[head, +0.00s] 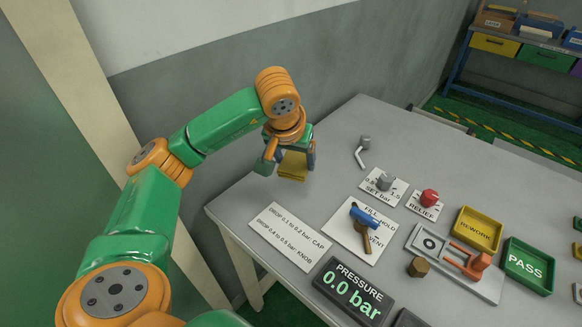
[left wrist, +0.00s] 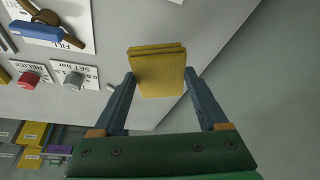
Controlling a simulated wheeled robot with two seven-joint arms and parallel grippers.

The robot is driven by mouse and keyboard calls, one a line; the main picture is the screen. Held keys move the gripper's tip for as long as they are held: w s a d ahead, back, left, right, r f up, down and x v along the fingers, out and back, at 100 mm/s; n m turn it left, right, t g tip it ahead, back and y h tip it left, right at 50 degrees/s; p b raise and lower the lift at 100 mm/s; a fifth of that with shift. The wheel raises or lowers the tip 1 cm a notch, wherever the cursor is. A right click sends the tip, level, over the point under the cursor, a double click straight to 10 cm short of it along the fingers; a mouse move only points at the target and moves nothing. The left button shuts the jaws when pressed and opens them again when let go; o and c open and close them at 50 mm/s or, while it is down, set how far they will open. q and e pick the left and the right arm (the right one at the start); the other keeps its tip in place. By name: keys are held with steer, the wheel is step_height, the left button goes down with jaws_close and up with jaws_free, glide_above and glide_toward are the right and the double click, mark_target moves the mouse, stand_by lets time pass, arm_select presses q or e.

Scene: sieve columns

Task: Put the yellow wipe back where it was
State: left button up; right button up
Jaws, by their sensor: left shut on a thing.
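The yellow wipe (head: 292,167) is a folded pad near the far left edge of the grey table. My left gripper (head: 288,160) points down and is shut on it, one finger on each side. In the left wrist view the wipe (left wrist: 157,72) sits between the two blue-grey fingers (left wrist: 159,85), with the table's edge behind it. I cannot tell whether its lower edge touches the table. My right gripper is not in view.
A two-line white label card (head: 290,237) lies nearest the wipe. Right of it are a blue-handled valve (head: 364,216), a red relief knob (head: 429,197), a pressure display (head: 350,291), and yellow REWORK (head: 477,230) and green PASS (head: 528,266) trays. The table's back left is bare.

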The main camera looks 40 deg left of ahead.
arm_select(q)
steer(key=w+f, duration=0.1)
steer(key=w+a+f, duration=0.1)
steer(key=f, duration=0.1)
steer(key=w+a+f, duration=0.1)
steer(key=w+f, duration=0.1)
steer(key=shift+a+f, duration=0.2)
steer(key=shift+a, duration=0.05)
steer(key=f, duration=0.3)
steer(key=shift+w+a+f+p, duration=0.1)
steer(key=shift+w+f+p, duration=0.1)
steer(key=shift+f+p, duration=0.15)
steer(key=shift+f, duration=0.1)
steer(key=shift+f, duration=0.15)
steer(key=o, duration=1.1)
steer(key=shift+r, duration=0.45)
steer(key=v, duration=1.1)
steer(key=shift+s+r, duration=0.15)
steer(key=shift+r, duration=0.2)
